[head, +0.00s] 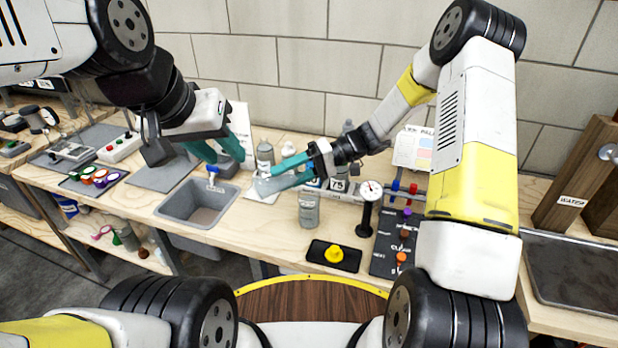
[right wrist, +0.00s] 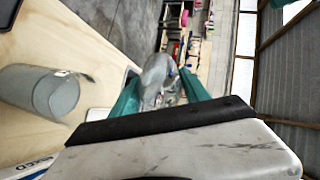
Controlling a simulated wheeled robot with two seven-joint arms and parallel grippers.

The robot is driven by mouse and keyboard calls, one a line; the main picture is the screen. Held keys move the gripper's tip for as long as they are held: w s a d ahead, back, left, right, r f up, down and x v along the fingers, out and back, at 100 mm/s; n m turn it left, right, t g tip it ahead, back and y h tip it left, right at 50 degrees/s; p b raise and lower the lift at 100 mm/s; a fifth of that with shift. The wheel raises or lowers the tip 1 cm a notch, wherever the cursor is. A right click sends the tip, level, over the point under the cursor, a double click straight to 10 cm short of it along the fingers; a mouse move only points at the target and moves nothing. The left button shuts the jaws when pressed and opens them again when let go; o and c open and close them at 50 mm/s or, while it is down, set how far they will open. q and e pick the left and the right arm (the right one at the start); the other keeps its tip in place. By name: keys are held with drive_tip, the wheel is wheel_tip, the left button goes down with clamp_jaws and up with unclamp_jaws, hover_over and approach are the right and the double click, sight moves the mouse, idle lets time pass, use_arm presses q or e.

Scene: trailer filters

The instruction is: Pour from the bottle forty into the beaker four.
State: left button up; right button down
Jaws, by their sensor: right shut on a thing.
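My right gripper (head: 272,176) reaches left over the bench, its teal fingers shut on a clear greyish vessel (right wrist: 158,78). The fingers hide part of it, and I cannot read its label or tell if it is the bottle forty. My left gripper (head: 226,156) is open and empty, left of the right one, above the bench near the grey bin. A grey see-through cylinder (head: 309,210) stands upright in front of the right gripper; its marking is unreadable. A grey bottle (head: 265,153) stands behind the right gripper. I cannot make out which vessel is the beaker four.
A grey bin (head: 198,203) is sunk in the bench left of the right gripper. A bottle (head: 340,184) stands behind a "75" label.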

drive_tip(key=shift+w+d+r+y, duration=0.15)
drive_tip(key=shift+d+r+y, duration=0.25)
drive_tip(key=shift+y, duration=0.5)
idle(1.5)
